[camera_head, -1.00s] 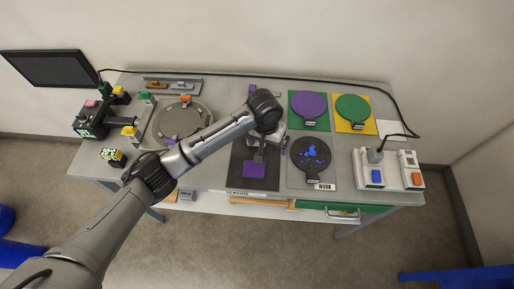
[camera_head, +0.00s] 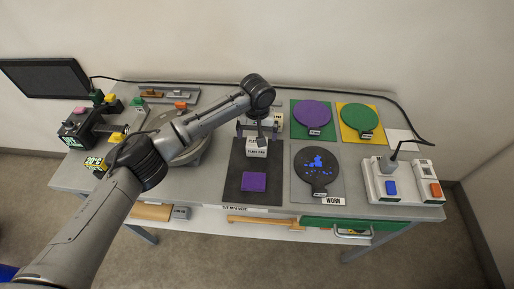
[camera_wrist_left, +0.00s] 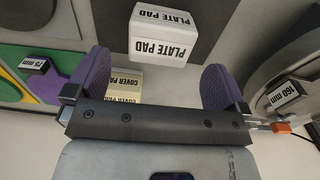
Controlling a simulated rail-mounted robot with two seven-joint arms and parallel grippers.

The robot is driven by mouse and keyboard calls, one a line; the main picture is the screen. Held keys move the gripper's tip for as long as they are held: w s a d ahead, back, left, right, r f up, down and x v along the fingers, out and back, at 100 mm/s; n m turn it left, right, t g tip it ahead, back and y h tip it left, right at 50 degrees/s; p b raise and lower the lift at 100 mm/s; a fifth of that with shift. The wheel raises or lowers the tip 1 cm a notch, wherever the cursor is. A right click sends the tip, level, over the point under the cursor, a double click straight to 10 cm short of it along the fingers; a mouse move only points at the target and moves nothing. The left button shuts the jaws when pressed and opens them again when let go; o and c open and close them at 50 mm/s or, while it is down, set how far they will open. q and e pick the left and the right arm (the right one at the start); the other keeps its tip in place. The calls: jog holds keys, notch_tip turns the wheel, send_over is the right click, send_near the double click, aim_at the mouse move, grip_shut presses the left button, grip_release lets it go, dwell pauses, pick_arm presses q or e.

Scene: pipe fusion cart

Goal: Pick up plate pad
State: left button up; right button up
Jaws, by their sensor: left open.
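The plate pad (camera_head: 257,151) is a small white block with black lettering, standing at the back of a dark mat (camera_head: 234,168). In the left wrist view the plate pad (camera_wrist_left: 163,32) lies just beyond the fingertips, roughly centred between them. My left gripper (camera_head: 258,132) is above and behind the pad, pointing down. In the left wrist view its purple-padded fingers (camera_wrist_left: 155,80) are spread wide with nothing held. The gripper and pad appear apart. My right gripper is not in view.
The cover pad (camera_head: 278,120) stands close beside the plate pad, near one finger in the wrist view. A purple block (camera_head: 254,182) lies on the mat's front. Right of it are a dark disc labelled WORN (camera_head: 318,163), purple (camera_head: 312,113) and green discs (camera_head: 357,117), and a switch box (camera_head: 388,187).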

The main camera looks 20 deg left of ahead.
pick_arm(q)
jog(key=shift+s+f+b, duration=0.1)
jog(key=shift+f+b, duration=0.55)
jog(key=shift+f, duration=2.5)
jog(key=shift+c, duration=0.2)
jog(key=c, duration=0.9)
